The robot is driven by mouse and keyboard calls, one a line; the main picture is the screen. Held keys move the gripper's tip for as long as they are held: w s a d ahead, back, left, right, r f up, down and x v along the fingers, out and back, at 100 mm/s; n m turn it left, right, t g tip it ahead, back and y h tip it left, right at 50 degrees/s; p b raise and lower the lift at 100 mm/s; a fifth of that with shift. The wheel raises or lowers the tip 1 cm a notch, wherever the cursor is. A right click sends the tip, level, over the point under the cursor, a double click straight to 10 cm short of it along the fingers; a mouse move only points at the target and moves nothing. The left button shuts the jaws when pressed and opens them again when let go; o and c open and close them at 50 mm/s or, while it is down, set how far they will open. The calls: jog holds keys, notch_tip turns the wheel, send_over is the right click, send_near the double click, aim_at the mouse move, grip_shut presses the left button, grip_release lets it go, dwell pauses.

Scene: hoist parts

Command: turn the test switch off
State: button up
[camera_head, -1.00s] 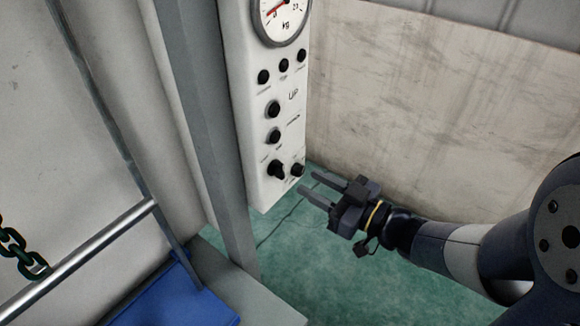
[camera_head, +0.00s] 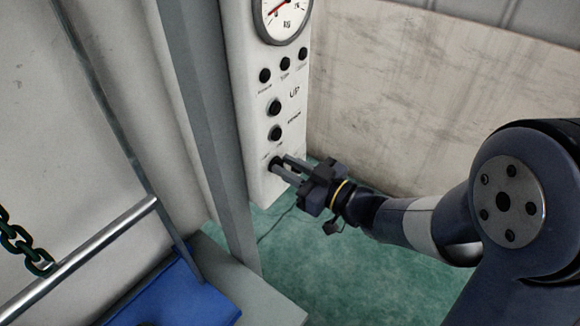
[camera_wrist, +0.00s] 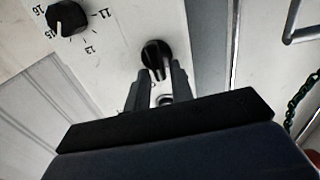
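The black rotary switch (camera_head: 275,161) is low on the white control panel (camera_head: 262,187); its label is too small to read, so I cannot confirm it is the test switch. In the wrist view this switch (camera_wrist: 154,53) has a raised bar pointing down between my fingertips. My gripper (camera_head: 279,167) reaches the panel face from the right, its two fingers apart. In the wrist view my gripper (camera_wrist: 160,73) has a finger on either side of the bar's lower end; I cannot tell whether they touch it.
A numbered black knob (camera_wrist: 67,18) sits beside the switch in the wrist view. Several black buttons and a round gauge (camera_head: 283,14) are higher on the panel. A grey post (camera_head: 200,120) stands left of it. A chain (camera_head: 25,245) and metal rail (camera_head: 85,257) are further left.

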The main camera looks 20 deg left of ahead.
grip_shut()
jog(key=shift+s+a+f+n+b, duration=0.1)
jog(key=shift+s+n+b, duration=0.05)
jog(key=shift+n+b, duration=1.5)
jog(key=shift+s+n+b, duration=0.15)
jog(key=shift+n+b, duration=1.1)
jog(key=shift+b, duration=0.65)
jog(key=shift+o, duration=1.4)
grip_release()
